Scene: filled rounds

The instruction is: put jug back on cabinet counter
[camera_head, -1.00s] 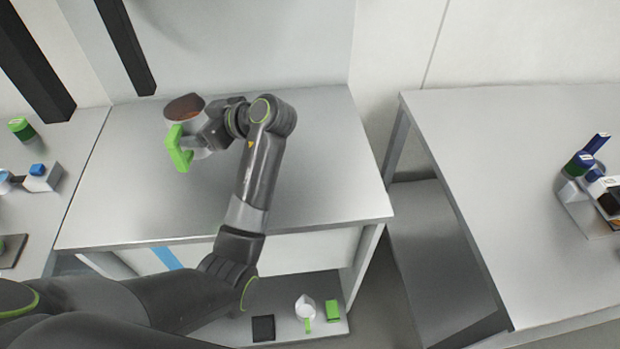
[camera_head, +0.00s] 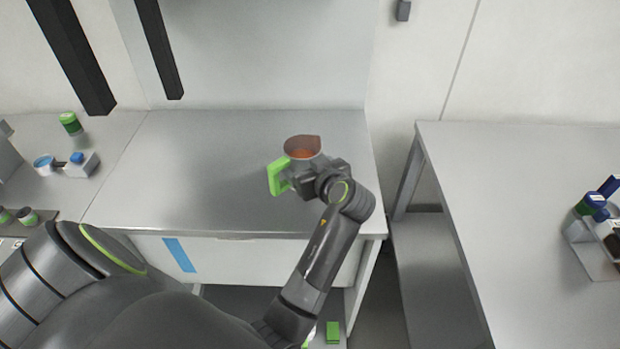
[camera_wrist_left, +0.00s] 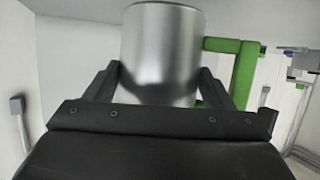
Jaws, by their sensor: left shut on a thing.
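The jug (camera_head: 303,148) is a metal cup with a green handle and a brownish-orange content showing at its top. My left gripper (camera_head: 300,176) is shut on the jug's body and holds it upright over the right part of the cabinet counter (camera_head: 190,180). In the left wrist view the jug (camera_wrist_left: 163,50) sits between the two fingers (camera_wrist_left: 160,90), with its green handle to the right. I cannot tell whether the jug's base touches the counter, as the gripper hides it. My right gripper is not in view.
A table (camera_head: 530,200) at the right carries a rack with blue- and green-capped items (camera_head: 595,225). At the left are a green-capped jar (camera_head: 70,123) and a small blue and white device (camera_head: 78,164). A green block (camera_head: 333,331) lies below the counter. The counter's left and middle are clear.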

